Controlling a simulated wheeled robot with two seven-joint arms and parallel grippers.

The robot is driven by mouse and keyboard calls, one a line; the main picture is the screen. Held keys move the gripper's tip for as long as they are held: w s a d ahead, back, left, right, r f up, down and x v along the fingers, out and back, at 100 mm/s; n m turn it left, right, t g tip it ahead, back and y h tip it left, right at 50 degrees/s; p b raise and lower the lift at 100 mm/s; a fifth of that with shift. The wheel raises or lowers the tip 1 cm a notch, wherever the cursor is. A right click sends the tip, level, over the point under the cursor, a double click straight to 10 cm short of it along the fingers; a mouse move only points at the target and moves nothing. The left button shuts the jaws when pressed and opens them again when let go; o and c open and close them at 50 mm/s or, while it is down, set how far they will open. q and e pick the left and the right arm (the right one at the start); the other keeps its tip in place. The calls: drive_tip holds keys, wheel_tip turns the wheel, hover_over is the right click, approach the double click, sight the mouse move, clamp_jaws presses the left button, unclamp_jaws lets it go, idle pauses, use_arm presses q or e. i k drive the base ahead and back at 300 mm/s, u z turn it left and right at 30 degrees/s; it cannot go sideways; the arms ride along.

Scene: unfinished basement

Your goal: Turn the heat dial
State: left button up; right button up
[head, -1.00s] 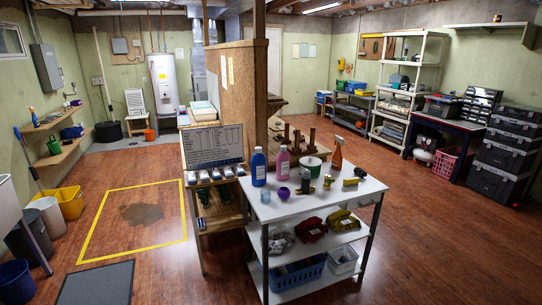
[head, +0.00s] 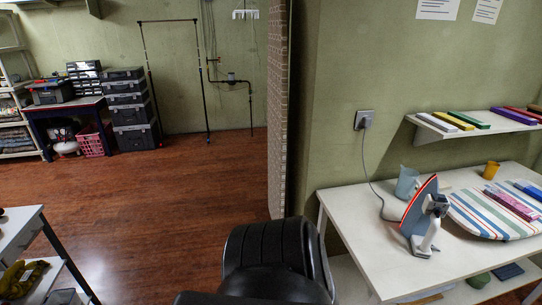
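An iron (head: 418,207) stands on end on a white table at the right of the head view. Its dark plate with a red edge faces up and left, and its grey and white body is on the right side. A grey cord runs from it to a wall socket (head: 364,119). I cannot make out a heat dial clearly at this size. Neither of my grippers is in view.
A wall shelf (head: 432,124) with coloured bars hangs above. A wall edge (head: 281,150) stands left of the table; open wooden floor (head: 170,195) lies beyond.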

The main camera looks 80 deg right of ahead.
sight(438, 211)
drive_tip(key=z, duration=2.25)
drive_tip(key=i, duration=2)
drive_tip(key=z, duration=3.25)
drive_tip(key=i, duration=0.5)
drive_tip(key=u, duration=0.1)
